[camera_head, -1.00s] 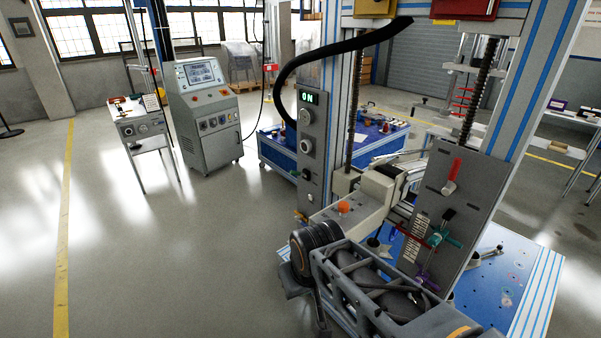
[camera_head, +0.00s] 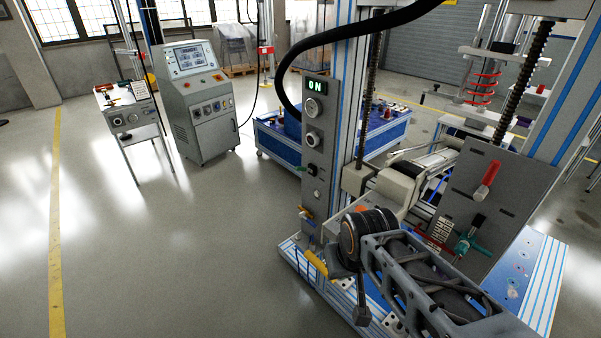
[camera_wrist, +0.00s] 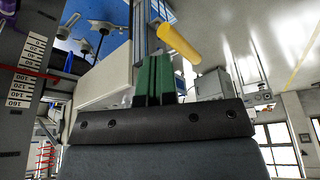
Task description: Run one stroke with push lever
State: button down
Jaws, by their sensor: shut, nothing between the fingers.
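My gripper (camera_wrist: 155,80) shows in the wrist view as two green fingertips pressed together with nothing between them. A yellow cylindrical handle (camera_wrist: 178,43) lies just beyond and to the right of the fingertips; I cannot tell if they touch. In the head view a yellow handle (camera_head: 316,263) shows low at the foot of the left post, left of my arm. A lever with a red grip (camera_head: 487,180) stands tilted on the right grey panel. No label shows which one is the push lever. My fingertips are not clear in the head view.
A control console (camera_head: 200,100) stands behind left. The floor at left is clear.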

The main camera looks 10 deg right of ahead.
aim_at(299, 168)
jog(key=k, duration=0.55)
jog(key=u, duration=0.95)
jog(key=i, duration=1.4)
jog(key=z, duration=0.55)
jog(key=i, duration=0.35)
jog(key=z, duration=0.35)
